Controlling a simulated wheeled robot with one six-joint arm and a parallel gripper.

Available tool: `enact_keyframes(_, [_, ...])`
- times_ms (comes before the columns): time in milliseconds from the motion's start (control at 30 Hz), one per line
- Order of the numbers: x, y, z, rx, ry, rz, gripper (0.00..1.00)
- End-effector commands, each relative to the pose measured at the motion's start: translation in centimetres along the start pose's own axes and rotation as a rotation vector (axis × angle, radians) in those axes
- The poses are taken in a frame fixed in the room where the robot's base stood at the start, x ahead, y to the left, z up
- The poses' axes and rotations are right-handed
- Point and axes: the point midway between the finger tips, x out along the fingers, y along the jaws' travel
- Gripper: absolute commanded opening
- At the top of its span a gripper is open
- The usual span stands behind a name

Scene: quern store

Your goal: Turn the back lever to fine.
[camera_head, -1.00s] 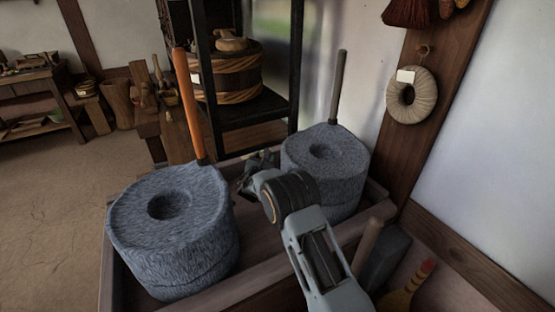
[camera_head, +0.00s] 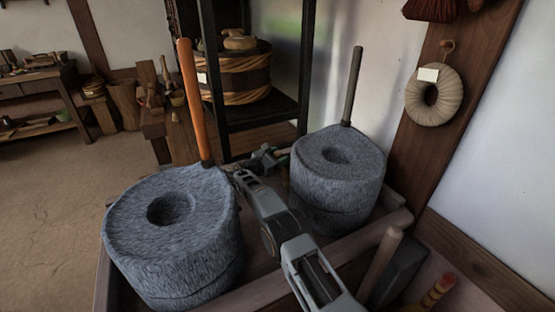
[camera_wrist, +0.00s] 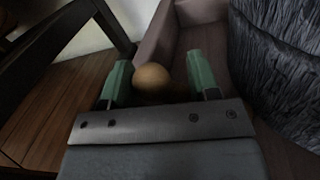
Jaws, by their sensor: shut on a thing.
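A round tan knob (camera_wrist: 151,80), which looks like the end of the back lever, sits between the green fingertips of my gripper (camera_wrist: 156,84) in the wrist view. My gripper is shut on it. The lever's shaft and any fine or coarse mark are hidden. In the head view my gripper (camera_head: 264,160) is low at the rear of the wooden tray, between the left quern (camera_head: 170,240) and the right quern (camera_head: 345,175). The knob cannot be made out there.
An orange upright handle (camera_head: 193,95) stands on the left quern and a grey one (camera_head: 353,85) on the right quern, both near my arm. A dark shelf (camera_head: 262,112) with a tub (camera_head: 240,80) stands behind. The tray wall (camera_wrist: 165,30) is close to my gripper.

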Motion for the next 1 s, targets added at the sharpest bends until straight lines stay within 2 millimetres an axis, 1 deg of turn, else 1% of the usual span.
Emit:
enact_keyframes(67, [-0.14,0.09,-0.37,0.006,0.002,-0.006,0.12])
enact_keyframes(767, [0.30,-0.13,-0.14,0.006,-0.004,-0.039,0.12])
enact_keyframes(800, [0.32,-0.14,-0.14,0.006,-0.004,-0.039,0.58])
enact_keyframes(1000, [0.39,-0.22,-0.11,0.003,-0.006,-0.043,0.77])
